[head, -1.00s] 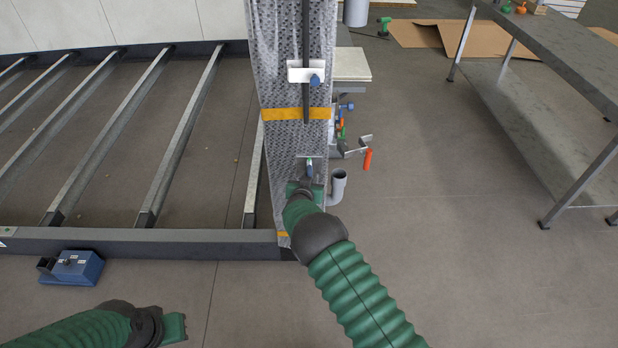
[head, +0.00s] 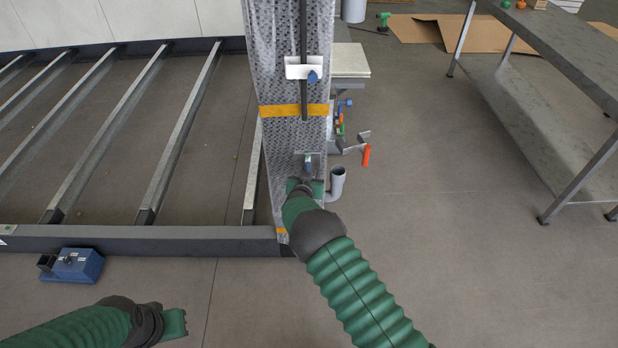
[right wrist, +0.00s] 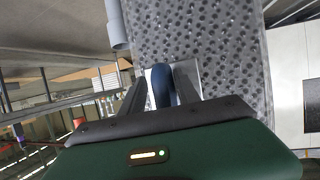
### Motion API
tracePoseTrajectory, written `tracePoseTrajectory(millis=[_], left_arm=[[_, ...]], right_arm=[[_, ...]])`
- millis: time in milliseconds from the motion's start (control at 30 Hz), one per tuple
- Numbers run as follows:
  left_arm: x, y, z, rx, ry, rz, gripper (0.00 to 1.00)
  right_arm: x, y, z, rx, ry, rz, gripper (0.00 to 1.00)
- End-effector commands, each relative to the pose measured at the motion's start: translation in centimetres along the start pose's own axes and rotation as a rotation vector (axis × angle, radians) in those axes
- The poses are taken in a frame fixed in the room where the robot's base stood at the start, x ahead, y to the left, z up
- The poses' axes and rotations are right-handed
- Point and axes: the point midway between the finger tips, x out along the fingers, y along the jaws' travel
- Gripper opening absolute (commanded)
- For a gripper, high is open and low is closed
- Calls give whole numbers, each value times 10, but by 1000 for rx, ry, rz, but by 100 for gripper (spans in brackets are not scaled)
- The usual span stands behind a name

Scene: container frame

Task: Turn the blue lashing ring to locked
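A blue lashing ring (head: 308,166) sits on a small metal plate low on the grey patterned post. In the right wrist view the ring (right wrist: 162,86) stands upright between my two dark fingers, which lie close along both its sides. My right gripper (head: 307,183) reaches the post from below and looks shut on the ring; its fingertips are mostly hidden in the head view. My left gripper (head: 176,323) is low at the left over bare floor, away from the post; its finger opening does not show.
A second blue part (head: 313,76) sits on a white bracket higher on the post. A grey pipe elbow (head: 336,182) and an orange-handled lever (head: 366,155) stick out right of the post. A blue box (head: 75,266) lies at left before the frame rail (head: 150,240). A workbench (head: 560,70) stands right.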

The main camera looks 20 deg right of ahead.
Motion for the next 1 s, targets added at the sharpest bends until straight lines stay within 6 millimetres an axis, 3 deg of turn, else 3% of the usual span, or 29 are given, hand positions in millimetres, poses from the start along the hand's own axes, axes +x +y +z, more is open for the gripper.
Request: tracePoseTrajectory(millis=[167, 400, 600, 767, 1000], left_arm=[[-9, 0, -2, 0, 0, 0, 0], [-24, 0, -6, 0, 0, 0, 0], [-30, 0, -7, 0, 0, 0, 0], [-32, 0, -8, 0, 0, 0, 0], [-32, 0, -7, 0, 0, 0, 0]], right_arm=[[-28, -2, -3, -1, -3, -3, 38], [-100, -1, -3, -2, -2, -4, 38], [-147, 0, -2, 1, 0, -2, 38], [-164, 0, 0, 0, 1, -1, 38], [-166, 0, 0, 1, 1, 0, 38]])
